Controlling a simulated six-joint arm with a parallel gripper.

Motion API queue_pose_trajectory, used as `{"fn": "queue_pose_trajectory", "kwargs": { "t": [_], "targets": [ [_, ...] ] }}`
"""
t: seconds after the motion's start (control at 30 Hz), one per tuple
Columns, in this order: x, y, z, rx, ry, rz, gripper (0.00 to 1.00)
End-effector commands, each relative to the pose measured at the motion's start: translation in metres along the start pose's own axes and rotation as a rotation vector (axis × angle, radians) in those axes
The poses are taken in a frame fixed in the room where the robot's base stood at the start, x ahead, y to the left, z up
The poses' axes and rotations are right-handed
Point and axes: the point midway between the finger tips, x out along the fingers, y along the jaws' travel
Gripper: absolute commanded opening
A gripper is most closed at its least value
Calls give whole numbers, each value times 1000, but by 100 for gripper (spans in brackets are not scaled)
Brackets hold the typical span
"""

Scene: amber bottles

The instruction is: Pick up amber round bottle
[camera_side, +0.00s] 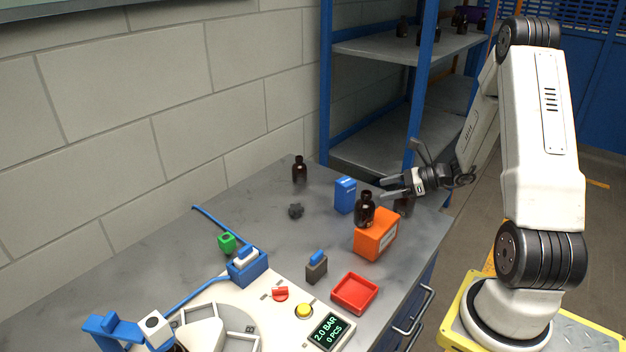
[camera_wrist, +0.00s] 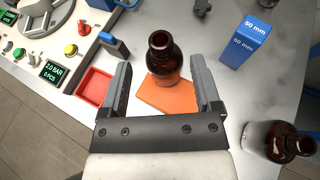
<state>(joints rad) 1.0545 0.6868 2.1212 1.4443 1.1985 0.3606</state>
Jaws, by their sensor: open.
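A dark amber round bottle (camera_side: 365,212) stands upright on an orange box (camera_side: 376,238) in the side view. In the wrist view this bottle (camera_wrist: 163,60) appears between the two fingers, with a gap on each side. My gripper (camera_side: 384,189) is open and empty, near the bottle's neck in the side view. Its fingers also show in the wrist view (camera_wrist: 161,72). A second amber bottle (camera_side: 404,206) stands behind the orange box, partly hidden; it appears at the lower right of the wrist view (camera_wrist: 284,142). A third amber bottle (camera_side: 299,171) stands at the table's far end.
A blue box (camera_side: 345,195) marked 50 mm in the wrist view stands near the bottles. A red tray (camera_side: 354,293) and a grey block with a blue top (camera_side: 316,267) lie nearer. A dark knob-like part (camera_side: 295,211) lies on the grey table. A shelf rack stands behind.

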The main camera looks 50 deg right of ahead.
Motion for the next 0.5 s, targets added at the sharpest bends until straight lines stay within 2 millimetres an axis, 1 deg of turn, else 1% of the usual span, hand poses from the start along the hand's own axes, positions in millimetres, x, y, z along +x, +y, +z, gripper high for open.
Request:
{"fn": "queue_pose_trajectory", "kwargs": {
  "t": [0.1, 0.33, 0.5],
  "targets": [
    [3, 0, -6, 0, 0, 0, 81],
    [6, 0, -7, -2, 1, 0, 81],
    [19, 0, -7, -2, 0, 2, 81]
  ]
}}
